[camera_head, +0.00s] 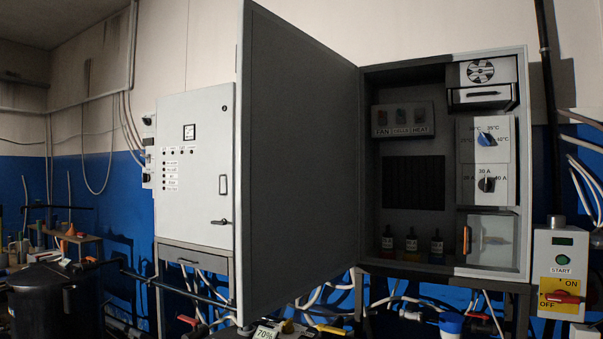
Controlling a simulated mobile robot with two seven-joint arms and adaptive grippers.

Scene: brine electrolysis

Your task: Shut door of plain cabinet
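The plain cabinet (448,60) stands right of centre with its dark, blank door (300,160) wide open. The door is hinged on the cabinet's left side and swings out toward me, with its free edge (243,150) nearest. Inside are a fan, heat switch panel (402,120), two dial panels (485,140), several small bottles (411,242) and a small compartment (490,242) at lower right. Neither of my grippers is in view.
A second, closed cabinet (205,130) with a meter and labels stands left, partly behind the open door. A start box with a red switch (562,298) is at right. Pipes, valves and a dark tank (50,300) fill the lower area.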

